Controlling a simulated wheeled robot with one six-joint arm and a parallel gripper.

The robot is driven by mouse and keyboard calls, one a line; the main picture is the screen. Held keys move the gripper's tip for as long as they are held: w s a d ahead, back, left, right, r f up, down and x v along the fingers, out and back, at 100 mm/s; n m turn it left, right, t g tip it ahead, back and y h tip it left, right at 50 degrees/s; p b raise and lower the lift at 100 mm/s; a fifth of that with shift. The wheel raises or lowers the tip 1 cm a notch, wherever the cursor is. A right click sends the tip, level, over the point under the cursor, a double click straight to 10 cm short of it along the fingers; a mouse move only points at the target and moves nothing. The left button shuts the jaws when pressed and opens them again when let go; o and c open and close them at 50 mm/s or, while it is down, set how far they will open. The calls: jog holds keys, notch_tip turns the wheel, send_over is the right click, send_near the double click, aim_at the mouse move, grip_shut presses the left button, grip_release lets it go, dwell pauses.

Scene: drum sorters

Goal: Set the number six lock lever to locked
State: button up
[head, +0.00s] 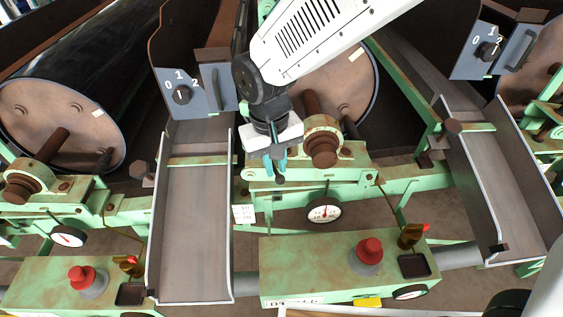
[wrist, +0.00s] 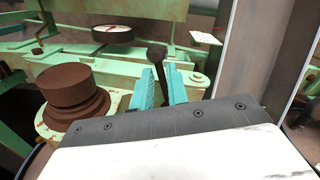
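A lock lever with a dark round knob (wrist: 157,54) stands up on the green frame in the wrist view. Its knob also shows just below my fingertips in the head view (head: 280,180). My gripper (wrist: 161,80) has its two teal fingers on either side of the lever's stem, below the knob. In the head view my gripper (head: 275,165) points down at the green frame beside the brown roller bearing. The fingers are close together, but I cannot tell whether they touch the stem. No number six is readable near the lever.
A rusty brown bearing cap (head: 321,150) stands right of my gripper; it is at left in the wrist view (wrist: 75,92). A metal chute (head: 195,220) lies to the left. A dial gauge (head: 324,211) and a red button (head: 369,250) are in front. A switch panel (head: 190,90) stands behind.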

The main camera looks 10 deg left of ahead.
jog(key=shift+o, duration=1)
jog(key=shift+r, duration=0.1)
notch_tip(320, 180, up, 8)
jog(key=shift+a+f, duration=0.2)
jog(key=shift+a, duration=0.05)
